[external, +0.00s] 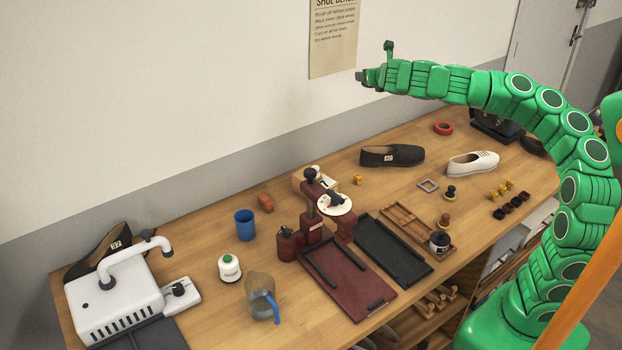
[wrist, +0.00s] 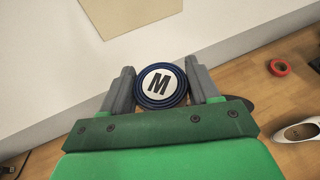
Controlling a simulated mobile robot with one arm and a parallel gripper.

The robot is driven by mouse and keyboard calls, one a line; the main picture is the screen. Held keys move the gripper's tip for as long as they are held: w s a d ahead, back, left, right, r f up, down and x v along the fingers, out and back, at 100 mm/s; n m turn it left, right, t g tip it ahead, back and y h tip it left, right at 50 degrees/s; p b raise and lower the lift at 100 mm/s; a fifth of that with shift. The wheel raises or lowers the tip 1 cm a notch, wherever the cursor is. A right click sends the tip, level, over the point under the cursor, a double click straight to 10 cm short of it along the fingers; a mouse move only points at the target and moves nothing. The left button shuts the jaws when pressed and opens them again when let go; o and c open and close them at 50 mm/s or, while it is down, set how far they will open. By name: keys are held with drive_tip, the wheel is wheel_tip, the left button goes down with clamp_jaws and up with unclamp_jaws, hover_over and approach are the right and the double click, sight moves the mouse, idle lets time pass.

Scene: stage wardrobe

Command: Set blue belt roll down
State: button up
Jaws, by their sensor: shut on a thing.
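The blue belt roll (wrist: 160,86) shows in the wrist view as a dark blue coil with a white disc marked M. It sits between the two fingers of my gripper (wrist: 161,88), which is shut on it. In the external view my gripper (external: 362,77) is raised high above the back of the bench, close to the wall. The roll cannot be made out clearly there. The wooden bench top (external: 215,315) lies well below my gripper.
A black shoe (external: 392,155), a white shoe (external: 473,163) and a red ring (external: 443,128) stand on the bench's far part. A dark red press (external: 318,215), black tray (external: 393,250), blue cup (external: 245,225) and white machine (external: 117,300) occupy the nearer part. Bare wood shows behind the black shoe.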

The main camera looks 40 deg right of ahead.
wheel_tip(320, 180, down, 27)
hover_over(339, 166)
drive_tip(key=s, duration=0.1)
drive_tip(key=shift+f, duration=4.65)
drive_tip(key=shift+w+f, duration=0.35)
drive_tip(key=shift+w, duration=0.1)
drive_tip(key=shift+w+f, duration=0.1)
drive_tip(key=shift+f, duration=1.55)
drive_tip(key=shift+f, duration=0.15)
drive_tip(key=o, duration=1.1)
